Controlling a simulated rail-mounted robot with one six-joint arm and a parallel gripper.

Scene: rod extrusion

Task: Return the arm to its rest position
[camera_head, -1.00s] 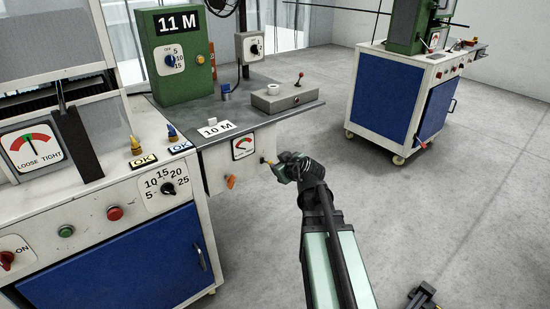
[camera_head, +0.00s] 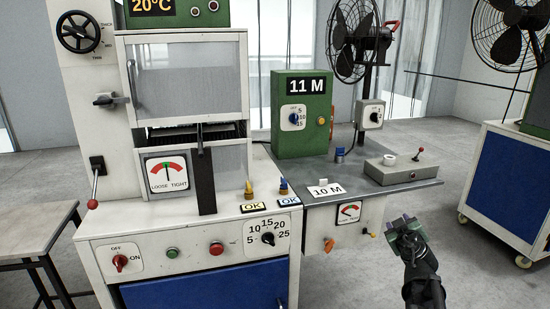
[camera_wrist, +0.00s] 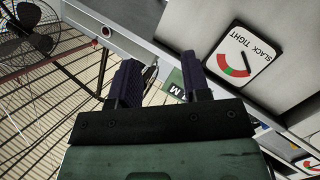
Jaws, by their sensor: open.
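My gripper (camera_head: 408,224) is at the lower right in the head view, just right of the grey side table's front face and apart from it. In the wrist view its two dark fingers (camera_wrist: 160,85) stand apart with nothing between them. My arm comes up from the bottom edge in the head view. The slack/tight gauge (camera_wrist: 238,62) shows near the fingers in the wrist view, and its face is also on the table's front in the head view (camera_head: 349,213).
The white machine (camera_head: 190,215) with its blue door fills the left. The grey side table (camera_head: 345,188) carries a green 11 M box (camera_head: 302,130) and a grey control box (camera_head: 395,170). A black fan (camera_head: 358,45) stands behind. A blue-doored cabinet (camera_head: 505,180) is at right. Open floor lies between.

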